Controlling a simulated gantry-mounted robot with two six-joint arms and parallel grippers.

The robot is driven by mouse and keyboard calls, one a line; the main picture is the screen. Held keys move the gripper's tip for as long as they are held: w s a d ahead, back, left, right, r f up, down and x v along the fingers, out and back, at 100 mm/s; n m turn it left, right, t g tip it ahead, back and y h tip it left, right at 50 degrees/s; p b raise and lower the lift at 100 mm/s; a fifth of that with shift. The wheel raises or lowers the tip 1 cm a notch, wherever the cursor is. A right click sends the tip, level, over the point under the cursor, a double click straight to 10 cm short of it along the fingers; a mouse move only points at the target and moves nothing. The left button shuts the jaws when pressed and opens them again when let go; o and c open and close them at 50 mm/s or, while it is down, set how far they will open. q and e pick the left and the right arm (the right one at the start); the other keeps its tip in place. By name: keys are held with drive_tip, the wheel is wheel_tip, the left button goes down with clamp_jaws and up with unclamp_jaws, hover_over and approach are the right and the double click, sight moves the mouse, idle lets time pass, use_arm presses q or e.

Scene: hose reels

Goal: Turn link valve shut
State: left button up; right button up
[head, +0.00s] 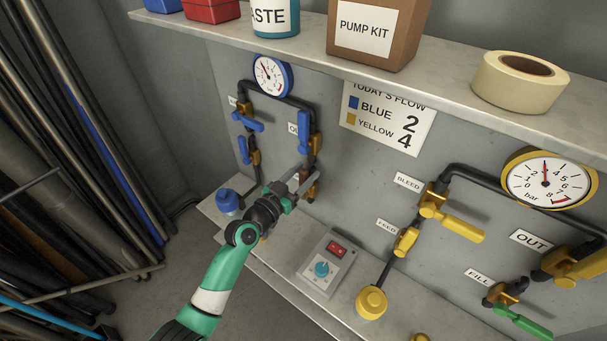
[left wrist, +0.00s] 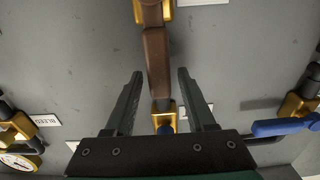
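A valve with a brown lever handle (left wrist: 157,62) and brass body (left wrist: 152,12) fills the middle of the left wrist view. No readable "link" label shows on it. In the head view its brown and brass parts (head: 309,190) show low on the left pipework, partly hidden by my left gripper (head: 306,172). In the left wrist view my left gripper (left wrist: 160,76) is open, with one finger on each side of the brown lever. Gaps show between the lever and both fingers. My right gripper is not in view.
Blue-handled valves (head: 304,132) and a blue gauge (head: 272,76) sit above and left of the gripper. A switch box (head: 326,264) stands on the lower ledge. Yellow valves (head: 452,218) and a yellow gauge (head: 549,181) are right. A shelf (head: 290,58) overhangs the panel.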

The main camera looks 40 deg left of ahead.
use_arm(q)
clamp_jaws()
idle(1.2)
